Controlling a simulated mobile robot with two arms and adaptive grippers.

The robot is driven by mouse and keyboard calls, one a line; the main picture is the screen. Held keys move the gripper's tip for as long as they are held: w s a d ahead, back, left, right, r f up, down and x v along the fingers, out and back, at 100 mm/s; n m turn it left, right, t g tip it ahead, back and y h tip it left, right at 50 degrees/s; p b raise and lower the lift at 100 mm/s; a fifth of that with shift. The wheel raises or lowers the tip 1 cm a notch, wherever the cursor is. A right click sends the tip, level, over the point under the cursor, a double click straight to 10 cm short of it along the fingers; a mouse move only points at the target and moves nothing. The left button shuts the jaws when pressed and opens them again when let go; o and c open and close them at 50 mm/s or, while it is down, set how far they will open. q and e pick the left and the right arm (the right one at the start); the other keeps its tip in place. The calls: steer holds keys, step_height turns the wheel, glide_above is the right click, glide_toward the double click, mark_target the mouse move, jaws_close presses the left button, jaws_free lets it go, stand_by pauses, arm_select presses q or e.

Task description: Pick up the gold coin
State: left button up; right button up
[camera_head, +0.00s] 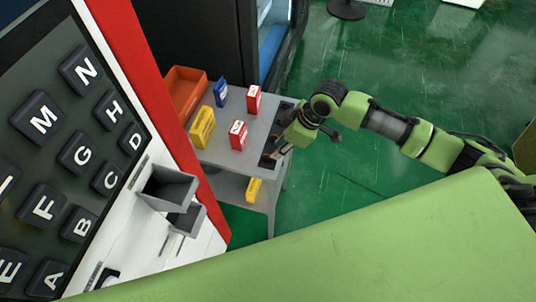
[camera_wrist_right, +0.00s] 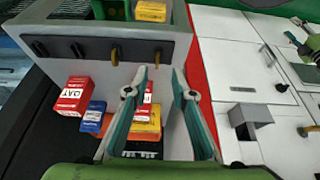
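A gold coin (camera_wrist_right: 157,57) stands on edge in a slot of the black holder (camera_wrist_right: 98,46) along the table's edge. A second gold coin (camera_wrist_right: 115,56) stands in the slot to its left. My right gripper (camera_wrist_right: 160,72) is open and empty in the right wrist view, its fingertips either side of the line to the right-hand coin and a little short of it. In the head view my right gripper (camera_head: 272,152) is over the table's right edge, where the coins are too small to make out. My left gripper cannot be made out in the head view.
The grey table (camera_head: 218,156) bears red boxes (camera_head: 238,135), a yellow box (camera_head: 202,128), a blue box (camera_head: 221,92) and an orange bin (camera_head: 185,88). A lower shelf holds a yellow box (camera_head: 253,190). The vending machine with lettered keys (camera_head: 82,150) stands at left. Green floor is free at right.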

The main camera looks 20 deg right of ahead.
mark_target(268, 157)
steer(key=shift+w+a+f, duration=0.1)
steer(key=shift+f, duration=0.25)
steer(key=shift+w+a+f+p, duration=0.2)
steer(key=shift+f+p, duration=0.15)
steer(key=shift+f, duration=0.05)
steer(key=x, duration=0.1)
steer(key=p+x, duration=0.1)
steer(key=x, duration=0.1)
steer(key=shift+w, duration=0.25)
steer(key=shift+w+a+f, duration=0.1)
steer(key=shift+a+f, duration=0.1)
steer(key=shift+f, duration=0.3)
arm_select(q)
steer(key=shift+w+r, duration=1)
steer(key=shift+r, duration=0.05)
arm_select(e)
jaws_close()
